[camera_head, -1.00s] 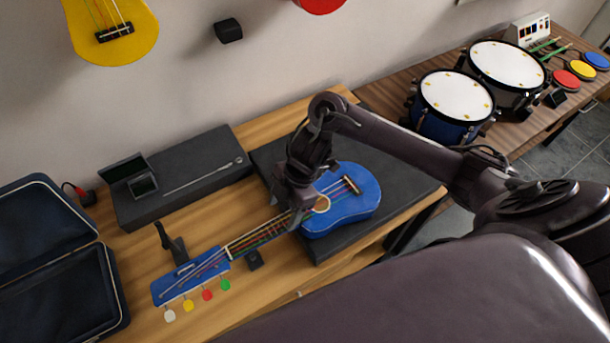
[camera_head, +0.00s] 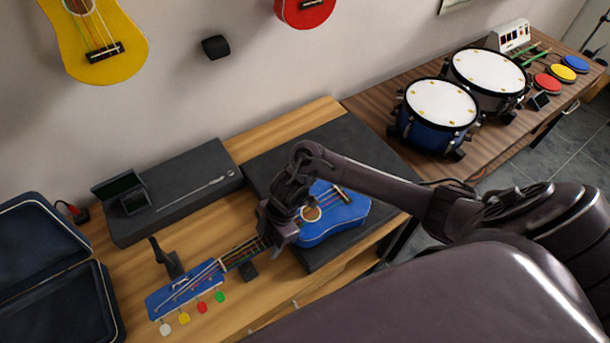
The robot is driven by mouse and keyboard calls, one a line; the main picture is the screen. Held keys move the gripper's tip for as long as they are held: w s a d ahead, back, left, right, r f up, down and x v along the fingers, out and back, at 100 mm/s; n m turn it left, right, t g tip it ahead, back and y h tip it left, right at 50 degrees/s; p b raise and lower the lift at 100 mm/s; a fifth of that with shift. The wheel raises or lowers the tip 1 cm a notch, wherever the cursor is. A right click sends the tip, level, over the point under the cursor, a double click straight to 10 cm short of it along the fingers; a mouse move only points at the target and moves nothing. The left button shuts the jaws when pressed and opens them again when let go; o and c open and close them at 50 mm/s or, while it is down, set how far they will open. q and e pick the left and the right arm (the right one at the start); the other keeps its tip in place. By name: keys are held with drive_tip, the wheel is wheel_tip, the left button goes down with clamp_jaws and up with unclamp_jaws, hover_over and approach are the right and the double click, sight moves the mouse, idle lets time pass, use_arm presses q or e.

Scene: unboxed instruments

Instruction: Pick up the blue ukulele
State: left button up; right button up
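The blue ukulele (camera_head: 340,217) lies face up. Its body is on a black mat (camera_head: 345,140), its neck runs down to the left, and its blue headstock (camera_head: 185,288) is over the wooden table, with white, yellow, red and green pegs. My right gripper (camera_head: 280,238) points down over the neck, just left of the sound hole, and hides the neck's upper end. The fingers are dark and overlap the neck, so I cannot tell their opening or whether they touch it. My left gripper is not in view.
A small black stand (camera_head: 167,258) and a black block (camera_head: 248,271) are near the neck. A dark box (camera_head: 175,192) is behind; an open case (camera_head: 45,270) is at left. Drums (camera_head: 438,104) stand on the right table. A yellow ukulele (camera_head: 92,45) hangs on the wall.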

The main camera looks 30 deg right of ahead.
drive_tip(key=c, duration=0.6)
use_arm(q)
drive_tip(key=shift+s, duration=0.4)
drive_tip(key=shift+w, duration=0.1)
use_arm(e)
drive_tip(key=shift+w+r, duration=0.1)
drive_tip(key=shift+r, duration=0.05)
